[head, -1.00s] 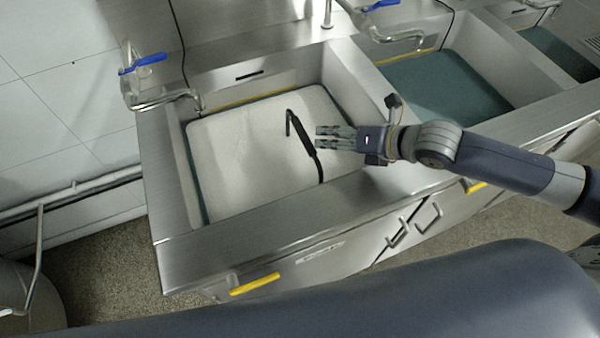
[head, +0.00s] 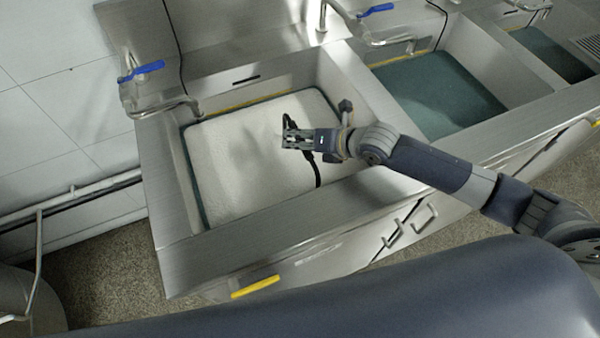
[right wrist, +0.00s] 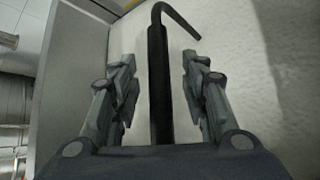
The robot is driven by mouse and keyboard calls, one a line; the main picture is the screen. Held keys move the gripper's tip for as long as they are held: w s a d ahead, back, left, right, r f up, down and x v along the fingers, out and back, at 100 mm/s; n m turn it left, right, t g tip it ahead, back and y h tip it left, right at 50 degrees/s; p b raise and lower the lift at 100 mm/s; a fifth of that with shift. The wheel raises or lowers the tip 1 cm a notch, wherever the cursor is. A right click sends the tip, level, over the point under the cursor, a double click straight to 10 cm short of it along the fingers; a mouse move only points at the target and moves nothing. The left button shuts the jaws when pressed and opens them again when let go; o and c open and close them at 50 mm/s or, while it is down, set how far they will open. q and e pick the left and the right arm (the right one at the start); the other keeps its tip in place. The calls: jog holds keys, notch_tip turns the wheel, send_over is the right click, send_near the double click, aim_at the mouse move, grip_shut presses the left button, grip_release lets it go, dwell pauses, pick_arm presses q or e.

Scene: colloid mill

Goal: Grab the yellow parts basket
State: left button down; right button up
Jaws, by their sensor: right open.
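I cannot make out a yellow parts basket in either view. Yellow shows as a thin strip (head: 250,104) along the back of the nearest sink basin and as a bar handle (head: 255,287) on the cabinet front. My right gripper (head: 285,138) is over the pale slab (head: 225,165) in that basin. A black hooked wand (right wrist: 160,90) with a hose (head: 318,178) lies there. In the right wrist view my right gripper (right wrist: 158,62) is open, with the wand between its fingers. Contact is not visible. My left gripper is out of view.
Steel basin walls surround the slab. A blue-handled tap (head: 142,71) stands at the back left, and another (head: 376,10) at the back right. A second basin with a green surface (head: 440,92) lies to the right. Bare floor (head: 105,260) shows at the lower left.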

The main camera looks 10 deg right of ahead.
jog(key=shift+w+a+f, duration=0.1)
jog(key=shift+w, duration=0.05)
grip_shut()
jog(key=shift+r, duration=0.2)
jog(key=shift+w+r, duration=0.1)
